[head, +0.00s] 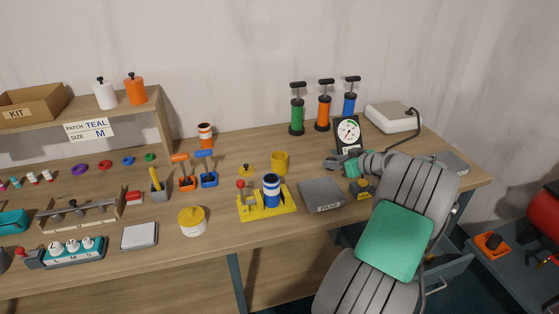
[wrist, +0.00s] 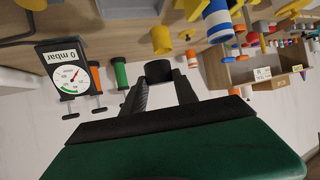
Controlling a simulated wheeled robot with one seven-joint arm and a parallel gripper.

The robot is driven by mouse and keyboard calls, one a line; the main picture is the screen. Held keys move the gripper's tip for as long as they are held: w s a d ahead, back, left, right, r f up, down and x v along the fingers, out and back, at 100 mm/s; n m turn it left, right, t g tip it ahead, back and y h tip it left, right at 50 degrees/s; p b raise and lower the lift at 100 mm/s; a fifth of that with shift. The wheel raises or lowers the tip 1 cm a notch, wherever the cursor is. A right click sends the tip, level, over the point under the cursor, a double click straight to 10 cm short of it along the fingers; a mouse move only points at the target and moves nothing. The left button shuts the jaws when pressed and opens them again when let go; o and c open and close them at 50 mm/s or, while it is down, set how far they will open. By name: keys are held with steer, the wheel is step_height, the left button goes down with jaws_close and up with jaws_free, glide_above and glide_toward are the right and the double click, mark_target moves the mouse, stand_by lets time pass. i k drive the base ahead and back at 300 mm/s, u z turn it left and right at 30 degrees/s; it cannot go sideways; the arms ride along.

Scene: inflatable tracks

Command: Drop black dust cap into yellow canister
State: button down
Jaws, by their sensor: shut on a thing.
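The yellow canister (head: 280,163) stands upright and looks open near the middle of the table. It also shows in the wrist view (wrist: 161,41), just beyond my fingertips. A yellow knobbed lid (head: 246,170) lies to its left. My gripper (head: 330,163) is to the right of the canister, apart from it. In the wrist view my gripper (wrist: 158,85) is shut on the black dust cap (wrist: 158,70), held between the fingertips. The cap is too small to make out clearly in the head view.
A pressure gauge (head: 348,133) stands behind my gripper, with green, orange and blue pumps (head: 322,106) at the back. A yellow fixture holding a blue-and-white cylinder (head: 271,190) is in front of the canister. A grey box (head: 321,195) lies at front right. A yellow-lidded tub (head: 193,222) stands further left.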

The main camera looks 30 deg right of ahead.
mark_target(281, 171)
steer(key=i, duration=0.9)
